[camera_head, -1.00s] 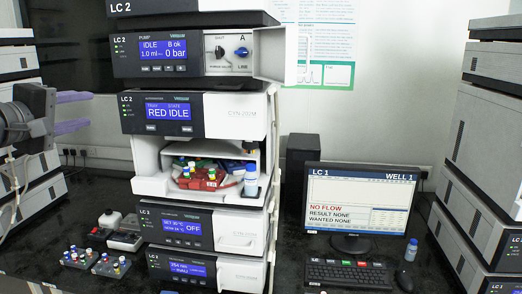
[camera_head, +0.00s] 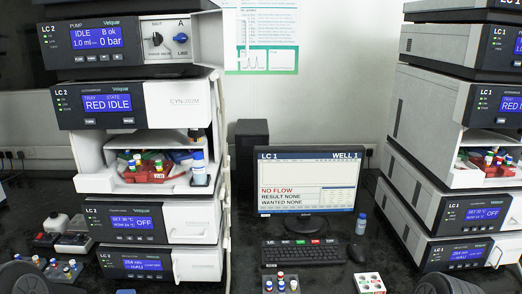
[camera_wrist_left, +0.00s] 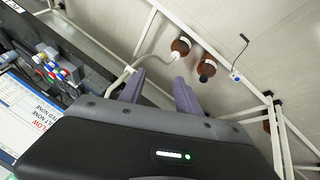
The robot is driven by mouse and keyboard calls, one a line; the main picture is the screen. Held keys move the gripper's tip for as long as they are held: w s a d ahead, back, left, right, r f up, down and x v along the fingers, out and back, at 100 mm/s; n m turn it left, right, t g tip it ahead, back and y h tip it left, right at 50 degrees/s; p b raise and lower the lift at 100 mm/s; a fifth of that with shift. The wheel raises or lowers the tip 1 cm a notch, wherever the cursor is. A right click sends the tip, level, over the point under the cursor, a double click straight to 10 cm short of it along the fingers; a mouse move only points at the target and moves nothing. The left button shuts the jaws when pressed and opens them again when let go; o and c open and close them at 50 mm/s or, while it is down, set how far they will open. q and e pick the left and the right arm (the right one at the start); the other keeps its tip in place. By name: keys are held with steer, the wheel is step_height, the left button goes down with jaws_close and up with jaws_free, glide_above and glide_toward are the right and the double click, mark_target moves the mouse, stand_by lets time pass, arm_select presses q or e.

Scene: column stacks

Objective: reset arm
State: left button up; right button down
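My left gripper (camera_wrist_left: 159,76) shows in the left wrist view with its two purple fingers apart and nothing between them. Brown bottles (camera_wrist_left: 180,47) and a pale tube appear beyond the fingers. In the head view neither gripper shows. Dark rounded parts that look like my arms sit at the bottom left and bottom right corners. My right gripper is not in any view.
The LC 2 stack (camera_head: 140,100) stands at left, its open tray bay holding a red tray (camera_head: 152,173) of vials. The LC 1 stack (camera_head: 420,130) stands at right. Between them are a monitor (camera_head: 307,183), keyboard (camera_head: 303,254), mouse and small bottle. Vial racks (camera_head: 281,284) lie in front.

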arm_select(q)
steer(key=s+d+f+m+g+h, duration=0.1)
steer(key=s+d+f+g, duration=0.2)
steer(key=s+d+f, duration=0.3)
steer(key=s+d+f+m+g+h, duration=0.1)
steer(key=s+d+f+g, duration=0.2)
steer(key=s, duration=1.4)
steer(key=d+f, duration=0.2)
steer(key=d, duration=0.1)
steer(key=shift+s+f+m, duration=0.25)
steer(key=shift+f+m, duration=0.05)
steer(key=shift+f, duration=0.1)
steer(key=shift+c, duration=0.4)
